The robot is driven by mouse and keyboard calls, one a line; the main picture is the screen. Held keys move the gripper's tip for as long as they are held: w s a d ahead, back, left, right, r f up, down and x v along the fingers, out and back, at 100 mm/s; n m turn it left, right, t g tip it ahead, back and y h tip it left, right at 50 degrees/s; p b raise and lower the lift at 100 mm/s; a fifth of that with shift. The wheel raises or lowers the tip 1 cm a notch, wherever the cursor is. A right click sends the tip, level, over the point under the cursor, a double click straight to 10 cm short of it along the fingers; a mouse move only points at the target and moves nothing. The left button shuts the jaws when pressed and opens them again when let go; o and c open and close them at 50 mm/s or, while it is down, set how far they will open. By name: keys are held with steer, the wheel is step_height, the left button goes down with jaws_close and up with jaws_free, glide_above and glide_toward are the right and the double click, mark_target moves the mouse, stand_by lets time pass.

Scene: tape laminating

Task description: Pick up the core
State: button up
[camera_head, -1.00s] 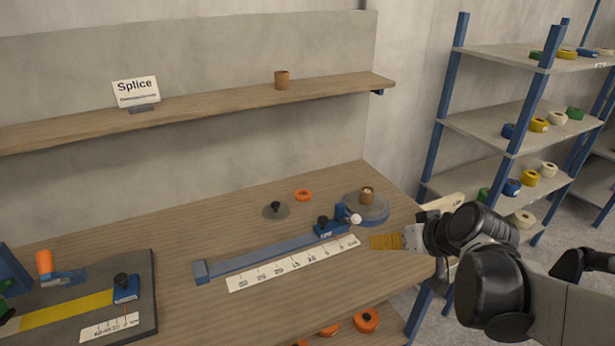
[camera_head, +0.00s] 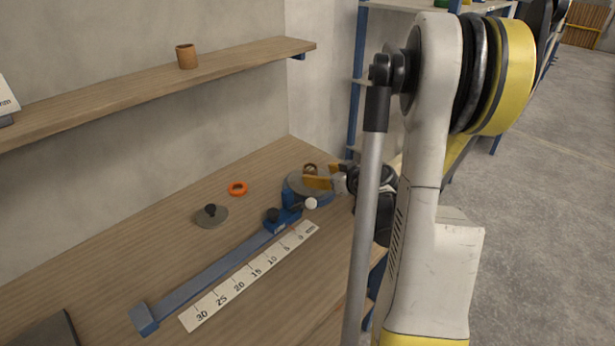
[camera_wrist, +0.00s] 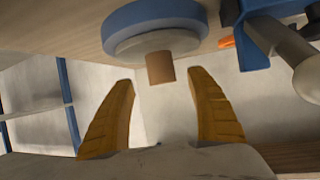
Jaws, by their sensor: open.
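A brown cardboard core (camera_head: 311,167) stands upright on the round blue-and-grey turntable (camera_head: 291,187) at the right end of the bench, partly hidden by my gripper. My gripper (camera_head: 318,177), with yellow-orange fingers, is open and comes in from the right at the core. The wrist view shows the scene upside down. There the core (camera_wrist: 160,68) hangs from the turntable (camera_wrist: 150,18) between my two fingertips (camera_wrist: 163,77), with a gap on each side. No contact is visible.
A blue slide arm with a white knob (camera_head: 311,203) sits beside the turntable. An orange ring (camera_head: 237,188), a grey disc with a black knob (camera_head: 211,216) and a ruler strip (camera_head: 250,273) lie on the bench. Another brown core (camera_head: 186,56) stands on the wall shelf.

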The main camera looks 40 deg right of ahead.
mark_target(314, 173)
steer(key=b+x, duration=0.2)
steer(key=x, duration=0.3)
steer(key=shift+w+a+f, duration=0.1)
steer(key=shift+w, duration=0.15)
steer(key=c, duration=0.9)
